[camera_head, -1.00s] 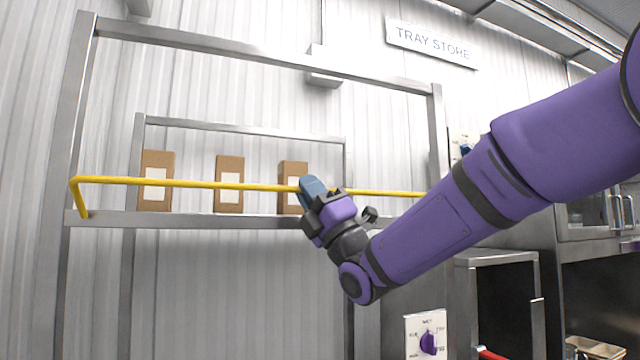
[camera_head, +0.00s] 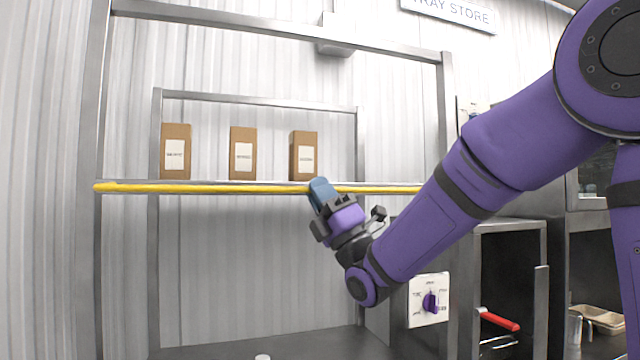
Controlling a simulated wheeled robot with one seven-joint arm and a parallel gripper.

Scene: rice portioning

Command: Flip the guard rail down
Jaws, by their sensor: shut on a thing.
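The yellow guard rail (camera_head: 220,188) runs across the front of the metal shelf, level with the shelf's front edge. My gripper (camera_head: 322,190) is shut on the rail right of its middle, below the rightmost box. Its blue fingers hide a short stretch of the rail. The rail's left end (camera_head: 100,187) lies near the left post. Its right end passes close to my forearm.
Three brown boxes with white labels stand on the shelf: left (camera_head: 175,152), middle (camera_head: 243,153) and right (camera_head: 303,155). A dial panel (camera_head: 429,300) and a red handle (camera_head: 499,319) are at lower right. A dark counter (camera_head: 290,345) lies below.

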